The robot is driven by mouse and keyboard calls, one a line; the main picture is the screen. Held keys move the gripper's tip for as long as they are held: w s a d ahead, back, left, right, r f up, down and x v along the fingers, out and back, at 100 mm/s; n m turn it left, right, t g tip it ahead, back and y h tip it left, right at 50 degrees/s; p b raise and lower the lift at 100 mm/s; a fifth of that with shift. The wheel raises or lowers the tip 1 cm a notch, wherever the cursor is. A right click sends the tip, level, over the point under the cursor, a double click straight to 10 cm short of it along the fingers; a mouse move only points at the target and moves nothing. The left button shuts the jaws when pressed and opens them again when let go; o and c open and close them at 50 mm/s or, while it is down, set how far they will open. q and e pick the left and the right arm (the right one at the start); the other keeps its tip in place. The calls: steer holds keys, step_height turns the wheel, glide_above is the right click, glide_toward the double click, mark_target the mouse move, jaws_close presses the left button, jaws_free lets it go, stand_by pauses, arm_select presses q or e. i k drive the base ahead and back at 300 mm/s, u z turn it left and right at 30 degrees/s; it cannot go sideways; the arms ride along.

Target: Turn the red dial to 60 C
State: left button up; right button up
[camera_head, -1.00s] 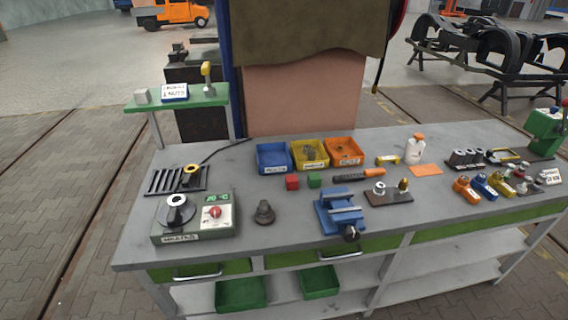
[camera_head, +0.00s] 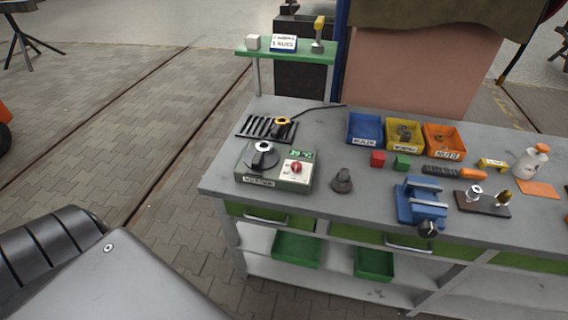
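The red dial (camera_head: 296,168) sits on the white front panel of a green heater box (camera_head: 272,183) at the left end of the workbench. A small green display (camera_head: 301,155) is above the dial; its digits are too small to read surely. A black cone with a pale ring (camera_head: 263,156) stands on the left of the box. Neither gripper shows in the head view. A grey and black part of my own arm fills the lower left corner, left of the bench and apart from the heater.
A black slotted rack (camera_head: 266,127) with a yellow-ringed tool lies behind the heater. A dark grey knob-like part (camera_head: 342,181) stands right of it, then a blue vise (camera_head: 421,203). Blue (camera_head: 364,129), yellow and orange bins stand farther back.

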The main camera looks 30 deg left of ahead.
mark_target(296, 166)
steer(key=i, duration=0.45)
steer(key=u, duration=0.75)
